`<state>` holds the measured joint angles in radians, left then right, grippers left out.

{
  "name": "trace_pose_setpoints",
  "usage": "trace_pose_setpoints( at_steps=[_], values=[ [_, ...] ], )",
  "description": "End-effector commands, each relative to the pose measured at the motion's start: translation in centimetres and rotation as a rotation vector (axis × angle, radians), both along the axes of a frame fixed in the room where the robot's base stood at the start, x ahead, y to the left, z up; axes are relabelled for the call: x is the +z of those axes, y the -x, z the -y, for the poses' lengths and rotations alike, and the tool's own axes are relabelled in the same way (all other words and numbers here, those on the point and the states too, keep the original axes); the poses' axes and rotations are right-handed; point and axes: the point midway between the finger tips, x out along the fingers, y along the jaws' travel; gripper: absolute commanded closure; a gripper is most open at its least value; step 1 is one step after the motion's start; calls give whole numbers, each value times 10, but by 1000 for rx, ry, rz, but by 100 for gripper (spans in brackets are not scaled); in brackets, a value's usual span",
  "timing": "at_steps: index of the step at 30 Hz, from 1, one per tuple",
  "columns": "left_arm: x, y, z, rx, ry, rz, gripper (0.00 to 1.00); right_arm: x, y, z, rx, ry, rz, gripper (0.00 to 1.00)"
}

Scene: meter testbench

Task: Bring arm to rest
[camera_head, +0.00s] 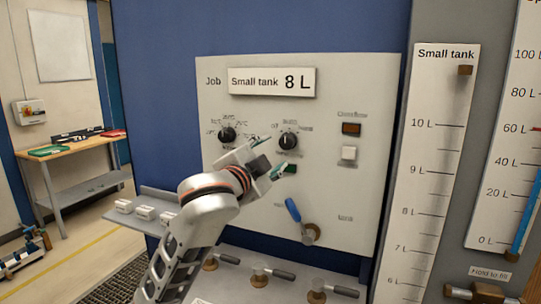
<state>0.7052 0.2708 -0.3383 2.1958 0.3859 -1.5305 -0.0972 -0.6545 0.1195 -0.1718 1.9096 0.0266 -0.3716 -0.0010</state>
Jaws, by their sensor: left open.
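My left arm reaches up from the bottom of the head view. My left gripper (272,160) is open and appears empty, in front of the pale control panel (350,90). It is just below the two black knobs, the left knob (227,134) and the right knob (288,140). Whether it touches the panel is unclear. A small green part (291,168) shows beside the fingers. A blue-handled lever (293,210) is below and right of the gripper, apart from it. My right gripper is not in view.
Several valve handles (272,272) stick out below the panel. A grey shelf with white blocks (144,212) is left of my arm. Tall scales, including the small tank scale (433,150), stand at right.

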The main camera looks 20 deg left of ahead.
Motion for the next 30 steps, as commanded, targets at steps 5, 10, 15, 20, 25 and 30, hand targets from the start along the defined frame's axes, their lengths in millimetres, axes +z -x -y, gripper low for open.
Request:
trace_pose_setpoints(
  at_steps=[5, 10, 15, 20, 25, 30],
  values=[
    [0, 0, 0, 1, 0, -1, 55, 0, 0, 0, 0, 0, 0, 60],
    [0, 0, 0, 1, 0, -1, 55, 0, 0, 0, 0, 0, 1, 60],
    [-11, 1, -2, 5, 3, -16, 55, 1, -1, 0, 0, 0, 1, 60],
    [-73, 9, -12, 37, 27, -102, 55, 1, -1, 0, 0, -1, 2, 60],
    [-171, 38, -32, 103, 56, -245, 55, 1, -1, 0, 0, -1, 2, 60],
    [-261, 85, -54, 180, 76, -389, 55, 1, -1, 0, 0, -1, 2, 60]
  ],
)
